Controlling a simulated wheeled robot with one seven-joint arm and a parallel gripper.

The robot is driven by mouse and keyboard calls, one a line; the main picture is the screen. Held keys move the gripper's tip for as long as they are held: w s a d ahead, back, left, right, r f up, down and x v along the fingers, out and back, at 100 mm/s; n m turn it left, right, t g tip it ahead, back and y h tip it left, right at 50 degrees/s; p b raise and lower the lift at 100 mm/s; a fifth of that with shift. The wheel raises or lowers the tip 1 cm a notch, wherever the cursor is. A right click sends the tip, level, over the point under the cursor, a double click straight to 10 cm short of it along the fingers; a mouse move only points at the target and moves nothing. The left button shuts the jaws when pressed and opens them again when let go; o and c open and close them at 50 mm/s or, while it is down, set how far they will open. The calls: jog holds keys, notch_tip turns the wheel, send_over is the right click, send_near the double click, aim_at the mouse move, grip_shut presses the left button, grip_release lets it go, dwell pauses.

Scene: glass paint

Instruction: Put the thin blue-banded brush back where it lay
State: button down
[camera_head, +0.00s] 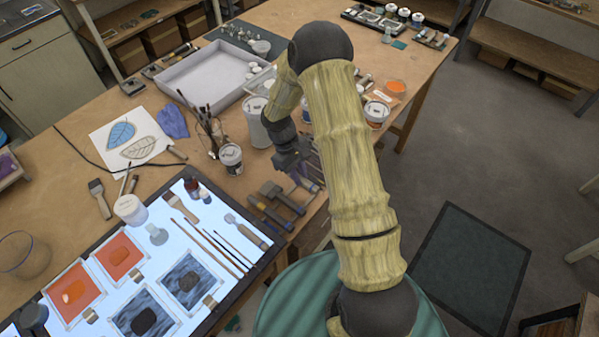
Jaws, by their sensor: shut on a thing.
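My gripper (303,180) is low at the right edge of the wooden table, just above a group of handled tools (275,203). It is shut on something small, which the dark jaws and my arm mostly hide. I cannot make out a blue band there. Several thin brushes (216,248) lie side by side, slanting, on the lit white panel (185,232), left of and nearer than my gripper. Their bands are too small to tell colours.
A jar of upright brushes (211,132), a white lidded tub (231,158) and a larger white pot (256,122) stand left of my gripper. Orange and grey painted glass squares (119,256) lie on the panel. A pale tray (215,75) is further back.

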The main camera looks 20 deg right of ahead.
notch_tip(320, 180, down, 4)
jog(key=shift+w+r+b, duration=0.15)
jog(key=shift+r+b, duration=0.05)
jog(key=shift+b, duration=0.9)
jog(key=shift+d+f, duration=0.1)
jog(key=shift+f, duration=0.2)
jog(key=shift+r, duration=0.1)
jog(key=shift+a, duration=0.2)
jog(key=shift+s, duration=0.2)
jog(key=shift+w+d+f+b, duration=0.1)
jog(key=shift+w+f+b, duration=0.05)
jog(key=shift+f+b, duration=0.45)
jog(key=c, duration=1.2)
grip_release()
